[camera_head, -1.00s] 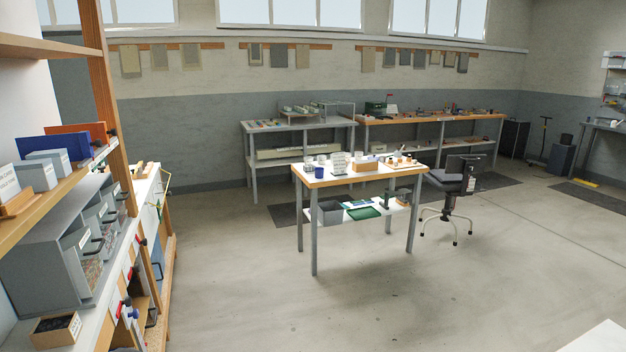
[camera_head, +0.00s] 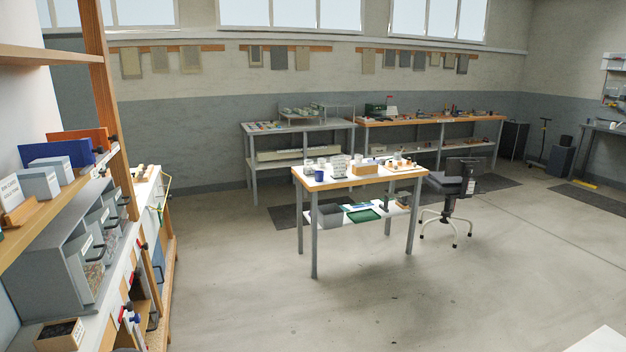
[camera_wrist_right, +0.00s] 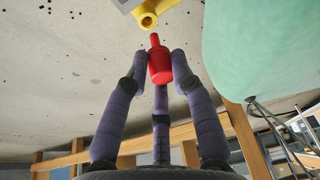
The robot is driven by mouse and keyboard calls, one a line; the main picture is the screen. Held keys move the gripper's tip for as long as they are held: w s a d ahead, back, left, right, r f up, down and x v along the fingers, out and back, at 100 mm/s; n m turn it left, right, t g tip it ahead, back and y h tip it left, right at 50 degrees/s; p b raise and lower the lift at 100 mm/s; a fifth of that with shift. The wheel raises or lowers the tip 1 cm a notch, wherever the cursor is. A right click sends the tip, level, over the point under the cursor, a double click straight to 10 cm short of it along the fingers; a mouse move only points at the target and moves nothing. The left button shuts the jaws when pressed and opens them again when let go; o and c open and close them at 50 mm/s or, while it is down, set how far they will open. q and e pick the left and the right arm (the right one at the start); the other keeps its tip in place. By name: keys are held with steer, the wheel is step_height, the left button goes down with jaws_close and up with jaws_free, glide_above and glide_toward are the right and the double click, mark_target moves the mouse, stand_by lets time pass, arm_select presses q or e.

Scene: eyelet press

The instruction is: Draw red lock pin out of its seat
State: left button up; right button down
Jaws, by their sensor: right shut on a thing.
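The red lock pin (camera_wrist_right: 160,64) shows in the right wrist view, a thick red body with a thinner tip pointing up in the picture. My right gripper (camera_wrist_right: 160,72) is shut on the pin's body with its purple fingers around it. A yellow ring-shaped seat (camera_wrist_right: 148,20) is just above the pin's tip. The tip looks clear of the ring, with a small gap between them. The seat joins a yellow piece running to the upper right. My left gripper is in neither view.
In the right wrist view a large pale green body (camera_wrist_right: 262,45) is close on the right. In the head view a shelf unit (camera_head: 105,90) stands at the left, and a small table (camera_head: 335,182) with cups is mid-room. Open floor (camera_head: 400,300) lies in front.

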steer(key=shift+r+p, duration=0.75)
steer(key=shift+r, duration=0.45)
